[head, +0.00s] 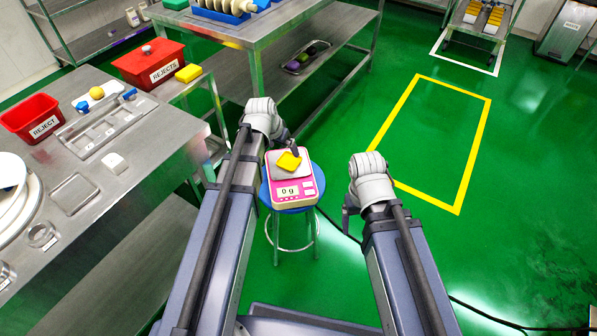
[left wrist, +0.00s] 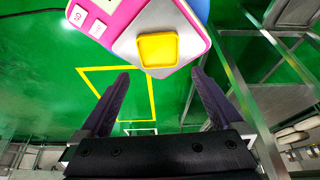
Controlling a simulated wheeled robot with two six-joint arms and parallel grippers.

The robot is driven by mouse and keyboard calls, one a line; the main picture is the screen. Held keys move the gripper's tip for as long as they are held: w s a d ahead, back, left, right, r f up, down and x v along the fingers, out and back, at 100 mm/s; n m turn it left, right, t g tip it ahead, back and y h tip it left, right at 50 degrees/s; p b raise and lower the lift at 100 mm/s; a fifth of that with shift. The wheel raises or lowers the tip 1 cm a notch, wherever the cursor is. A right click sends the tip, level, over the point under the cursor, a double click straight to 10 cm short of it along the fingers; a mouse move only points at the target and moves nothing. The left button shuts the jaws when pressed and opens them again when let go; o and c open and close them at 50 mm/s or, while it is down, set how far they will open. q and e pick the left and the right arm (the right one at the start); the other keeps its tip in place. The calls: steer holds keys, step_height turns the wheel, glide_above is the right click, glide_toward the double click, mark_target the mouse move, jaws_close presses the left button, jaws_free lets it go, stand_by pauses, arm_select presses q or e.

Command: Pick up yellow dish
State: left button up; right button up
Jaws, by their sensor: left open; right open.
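The yellow dish (head: 288,161) lies on the steel plate of a pink scale (head: 306,189), whose display reads 0 g. The left wrist view shows the dish (left wrist: 157,49) as a small square tray with a raised rim, on the steel plate (left wrist: 186,48). My left gripper (head: 294,148) is by the dish's far side in the head view. In the left wrist view, the left gripper (left wrist: 160,75) is open and empty, its fingertips spread wider than the dish and short of it. My right gripper (head: 348,212) is to the right, apart from the scale, mostly hidden by its wrist.
The scale stands on a round blue stool (head: 315,176). To the left is a steel table (head: 140,150) with a red bin (head: 32,118) and a tray (head: 103,128). A red rejects box (head: 150,64) and a yellow block (head: 188,73) sit behind. Green floor is clear on the right.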

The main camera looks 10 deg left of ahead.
mark_target(289, 162)
arm_select(q)
steer(key=shift+w+f, duration=0.1)
steer(key=shift+b+x, duration=1.2)
steer(key=shift+x, duration=0.1)
steer(key=b+x, duration=0.5)
steer(key=shift+s+f, duration=0.25)
steer(key=shift+r, duration=0.1)
steer(key=c, duration=1)
